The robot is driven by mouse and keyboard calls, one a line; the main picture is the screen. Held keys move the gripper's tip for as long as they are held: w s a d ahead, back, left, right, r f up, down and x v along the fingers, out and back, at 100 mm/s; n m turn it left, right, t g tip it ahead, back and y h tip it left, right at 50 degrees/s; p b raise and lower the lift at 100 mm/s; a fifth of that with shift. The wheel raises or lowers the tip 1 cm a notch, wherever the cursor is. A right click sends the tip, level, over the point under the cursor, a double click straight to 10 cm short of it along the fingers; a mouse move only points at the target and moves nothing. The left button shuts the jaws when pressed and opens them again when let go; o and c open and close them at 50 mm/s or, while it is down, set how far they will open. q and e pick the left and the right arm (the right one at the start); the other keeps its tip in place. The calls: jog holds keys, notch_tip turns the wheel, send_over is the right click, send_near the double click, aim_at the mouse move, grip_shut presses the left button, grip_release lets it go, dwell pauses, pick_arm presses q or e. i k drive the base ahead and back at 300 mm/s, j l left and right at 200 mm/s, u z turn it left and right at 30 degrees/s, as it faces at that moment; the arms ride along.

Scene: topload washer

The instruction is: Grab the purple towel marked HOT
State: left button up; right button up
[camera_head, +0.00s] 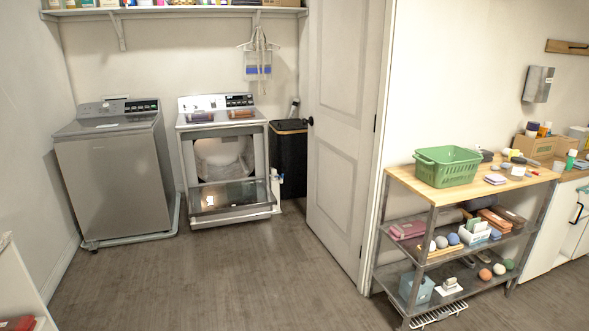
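I cannot make out a HOT marking on anything from here. A folded pinkish-purple cloth-like bundle (407,230) lies at the left end of the middle shelf of the cart. A small lilac stack (495,179) lies on the cart's wooden top, right of the green basket (448,166). A dark reddish folded item (200,116) and a brown one (240,113) lie on top of the open white machine (217,104). I cannot tell which of these is the purple towel. Neither of my grippers shows in this view.
A grey topload washer (115,180) stands at the left. The white machine's front door (234,196) hangs open low. A black hamper (288,160) and a white door (340,140) stand to its right. The shelved cart (438,200) is at the right. The middle floor (230,275) is clear.

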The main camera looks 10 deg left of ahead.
aim_at(209, 117)
jog(key=i+j+u, duration=0.3)
jog(key=i, duration=0.75)
jog(key=i+u, duration=0.3)
jog(key=i, duration=0.8)
